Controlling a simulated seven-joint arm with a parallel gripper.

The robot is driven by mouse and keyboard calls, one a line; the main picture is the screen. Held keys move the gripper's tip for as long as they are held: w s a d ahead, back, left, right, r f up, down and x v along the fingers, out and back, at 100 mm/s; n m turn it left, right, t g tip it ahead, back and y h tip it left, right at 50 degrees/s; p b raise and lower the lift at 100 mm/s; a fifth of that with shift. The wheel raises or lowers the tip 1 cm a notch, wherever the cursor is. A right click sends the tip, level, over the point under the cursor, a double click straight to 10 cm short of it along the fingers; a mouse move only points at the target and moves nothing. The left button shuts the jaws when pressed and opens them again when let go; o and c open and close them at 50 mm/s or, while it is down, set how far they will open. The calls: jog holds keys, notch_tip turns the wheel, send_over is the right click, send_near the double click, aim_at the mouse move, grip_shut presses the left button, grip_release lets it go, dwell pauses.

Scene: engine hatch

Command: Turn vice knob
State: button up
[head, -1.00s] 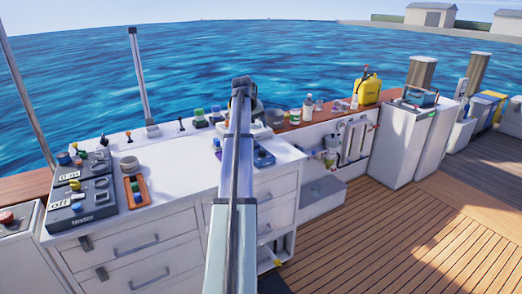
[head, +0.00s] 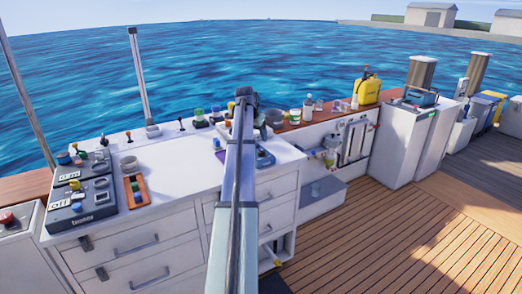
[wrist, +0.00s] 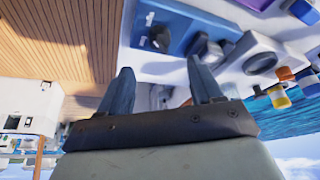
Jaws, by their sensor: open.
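My gripper (wrist: 160,64) shows in the wrist view with its two dark fingers spread apart and nothing between them. I cannot tell which of these is the vice knob. In the head view the blue box (head: 265,158) lies at the right end of the white worktop, partly behind my arm. My gripper's fingers are hidden there.
The white worktop (head: 175,165) carries dark control panels (head: 80,207) and an orange tray (head: 136,192) on the left. Bottles and a yellow canister (head: 369,92) stand on the ledge at right. The worktop's middle is mostly clear, and the wooden deck is open.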

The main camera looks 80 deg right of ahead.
aim_at(261, 149)
jog(key=x, duration=0.9)
jog(key=shift+f, duration=0.35)
jog(key=shift+c, duration=0.4)
jog(key=c, duration=0.9)
jog(key=shift+d+m+g, duration=0.1)
jog(key=shift+m+g, duration=0.2)
jog(key=shift+m, duration=0.4)
jog(key=shift+c, duration=0.2)
jog(key=o, duration=1)
jog(key=shift+r, duration=0.1)
jog(key=v, duration=1.3)
jog(key=shift+r, duration=0.4)
